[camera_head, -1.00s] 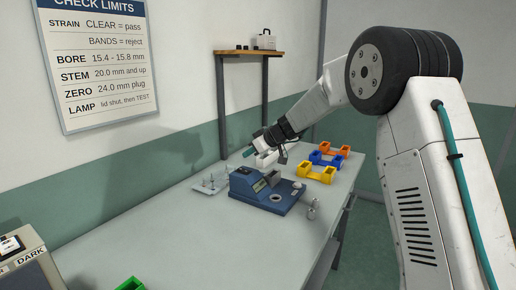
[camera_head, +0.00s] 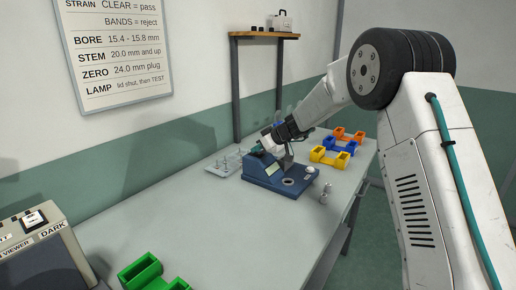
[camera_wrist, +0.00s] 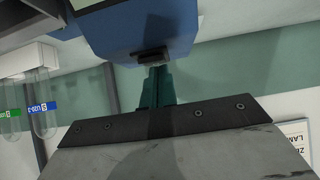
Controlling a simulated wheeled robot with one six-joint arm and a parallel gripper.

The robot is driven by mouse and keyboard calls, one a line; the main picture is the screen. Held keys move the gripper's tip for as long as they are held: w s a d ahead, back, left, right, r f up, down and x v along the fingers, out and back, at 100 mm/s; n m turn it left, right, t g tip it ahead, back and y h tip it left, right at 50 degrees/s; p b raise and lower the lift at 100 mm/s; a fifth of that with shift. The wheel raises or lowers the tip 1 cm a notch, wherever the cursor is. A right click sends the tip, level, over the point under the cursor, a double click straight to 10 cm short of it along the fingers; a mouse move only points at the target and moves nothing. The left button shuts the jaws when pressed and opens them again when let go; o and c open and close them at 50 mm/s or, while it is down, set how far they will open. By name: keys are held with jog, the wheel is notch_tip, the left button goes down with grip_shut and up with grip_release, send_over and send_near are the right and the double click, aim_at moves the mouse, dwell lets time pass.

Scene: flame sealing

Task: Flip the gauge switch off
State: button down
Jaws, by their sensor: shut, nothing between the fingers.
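The blue gauge (camera_head: 287,186) stands on the bench with a small display (camera_head: 272,169) on its sloped face. In the wrist view, its blue body (camera_wrist: 130,28) fills the upper middle, with a small dark switch-like part (camera_wrist: 151,56) on its near edge. My gripper (camera_head: 256,149) is at the gauge's back left, by its upper edge. In the wrist view, the teal fingers of my gripper (camera_wrist: 157,72) are shut and empty, with their tips just at or below the dark part. I cannot tell whether they touch it, or how the switch is set.
Yellow (camera_head: 330,157), blue (camera_head: 340,145) and orange (camera_head: 350,134) holders stand right of the gauge. A clear rack (camera_head: 224,168) is to its left. A metal piece (camera_head: 325,193) stands in front right. A green holder (camera_head: 150,272) and viewer box (camera_head: 42,250) are nearer. The bench middle is clear.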

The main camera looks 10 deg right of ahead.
jog(key=shift+a+f, duration=0.1)
jog(key=shift+w+a+r, duration=0.2)
jog(key=shift+w+a, duration=0.3)
jog(key=shift+r, duration=0.1)
jog(key=shift+w+r, duration=0.1)
jog(key=shift+r, duration=0.25)
jog(key=r, duration=0.4)
jog(key=shift+s+d+r, duration=0.2)
jog(key=shift+r, duration=0.1)
jog(key=r+v, duration=0.1)
jog(key=v, duration=0.7)
jog(key=shift+w+a+r, duration=0.25)
jog(key=shift+w+a, duration=0.1)
jog(key=shift+a, duration=0.05)
